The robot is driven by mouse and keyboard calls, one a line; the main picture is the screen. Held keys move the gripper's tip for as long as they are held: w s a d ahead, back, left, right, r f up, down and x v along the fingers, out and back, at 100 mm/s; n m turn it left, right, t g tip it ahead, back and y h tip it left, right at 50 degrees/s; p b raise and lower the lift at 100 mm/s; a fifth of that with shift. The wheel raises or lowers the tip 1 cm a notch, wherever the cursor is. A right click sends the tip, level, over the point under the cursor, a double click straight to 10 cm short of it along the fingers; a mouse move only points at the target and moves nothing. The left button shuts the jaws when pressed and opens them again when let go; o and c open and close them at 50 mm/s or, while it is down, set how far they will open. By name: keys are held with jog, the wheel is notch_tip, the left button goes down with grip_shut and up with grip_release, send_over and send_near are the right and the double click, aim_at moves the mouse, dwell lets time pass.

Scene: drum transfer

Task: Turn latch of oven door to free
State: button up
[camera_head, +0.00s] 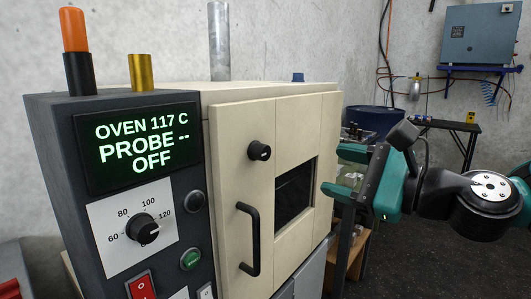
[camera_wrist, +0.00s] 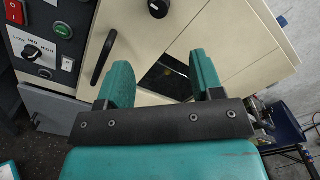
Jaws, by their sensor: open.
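The oven door (camera_head: 290,120) is a cream panel with a dark window (camera_head: 294,190), and it looks closed. A black round latch knob (camera_head: 259,151) sits on the door above a black bar handle (camera_head: 249,239). In the wrist view the latch knob (camera_wrist: 159,8) is at the top edge, and the handle (camera_wrist: 104,57) is left of the fingers. My teal gripper (camera_head: 333,170) is open and empty, to the right of the door, apart from the latch. In the wrist view my gripper's fingers (camera_wrist: 162,82) point toward the door around the window area.
The control panel (camera_head: 130,180) left of the door reads "OVEN 117 C, PROBE --, OFF". It carries a dial (camera_head: 143,228), a green button (camera_head: 190,259) and a red switch (camera_head: 142,286). A blue drum (camera_head: 372,119) and a dark table (camera_head: 448,125) stand behind at right.

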aim_at(267, 154)
jog(key=p+x, duration=0.4)
jog(key=x, duration=1)
jog(key=shift+s+r+p, duration=0.1)
jog(key=shift+r+p, duration=0.05)
jog(key=shift+p, duration=0.2)
jog(key=shift+w+a, duration=0.45)
jog(key=shift+a, duration=0.1)
jog(key=c, duration=0.9)
